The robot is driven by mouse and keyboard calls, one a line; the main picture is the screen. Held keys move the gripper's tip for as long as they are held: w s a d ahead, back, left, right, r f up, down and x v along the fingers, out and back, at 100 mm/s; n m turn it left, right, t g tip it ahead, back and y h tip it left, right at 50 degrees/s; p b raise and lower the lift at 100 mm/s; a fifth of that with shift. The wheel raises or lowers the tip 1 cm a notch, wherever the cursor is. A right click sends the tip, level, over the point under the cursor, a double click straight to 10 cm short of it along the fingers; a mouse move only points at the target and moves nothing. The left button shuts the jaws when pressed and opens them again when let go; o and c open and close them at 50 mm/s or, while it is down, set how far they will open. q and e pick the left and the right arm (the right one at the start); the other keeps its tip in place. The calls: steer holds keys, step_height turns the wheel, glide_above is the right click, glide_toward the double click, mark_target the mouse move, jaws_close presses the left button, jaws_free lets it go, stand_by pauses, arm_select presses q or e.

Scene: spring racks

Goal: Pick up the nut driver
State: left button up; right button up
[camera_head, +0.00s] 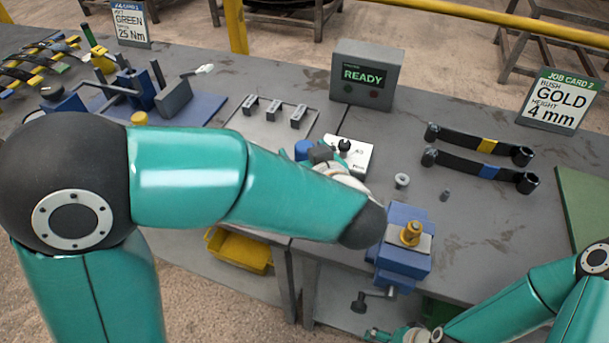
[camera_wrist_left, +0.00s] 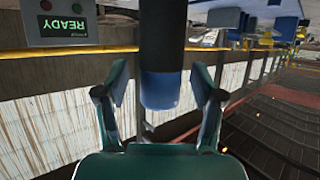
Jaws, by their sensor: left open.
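In the left wrist view a dark upright cylinder with a blue end, seemingly the nut driver (camera_wrist_left: 160,88), stands between the two fingers of my left gripper (camera_wrist_left: 160,82). The fingers are open, with a gap visible on both sides of it. In the head view a blue rounded piece (camera_head: 303,149), probably its end, shows just behind my left forearm. The forearm hides most of my left gripper and the rest of the tool there. My right gripper (camera_head: 392,335) is low at the bottom edge, partly cut off, its fingers unclear.
A READY box (camera_head: 367,75) stands behind. A blue vise (camera_head: 400,250) with a gold piece is at the front edge. Two dark spanners (camera_head: 480,165), a pale ring (camera_head: 402,181) and a small grey piece lie to the right. A plate with metal blocks (camera_head: 275,122) lies behind my arm.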

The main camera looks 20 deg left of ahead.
arm_select(q)
jaws_close()
steer(key=shift+r, duration=0.1)
steer(key=shift+r, duration=0.1)
stand_by(0.4)
step_height(320, 180, up, 19)
steer(key=p, duration=0.3)
steer(key=s+d+r+m+t+h+p, duration=0.1)
steer(key=s+d+m+h+p, duration=0.1)
steer(key=d, duration=0.9)
steer(key=s+d+r+m+t+h+p, duration=0.1)
steer(key=s+d+m+h, duration=0.3)
steer(key=d, duration=0.6)
steer(key=shift+s+d+r+t+p, duration=0.35)
steer(key=shift+s+p, duration=0.25)
steer(key=shift+s, duration=0.2)
steer(key=shift+f, duration=0.1)
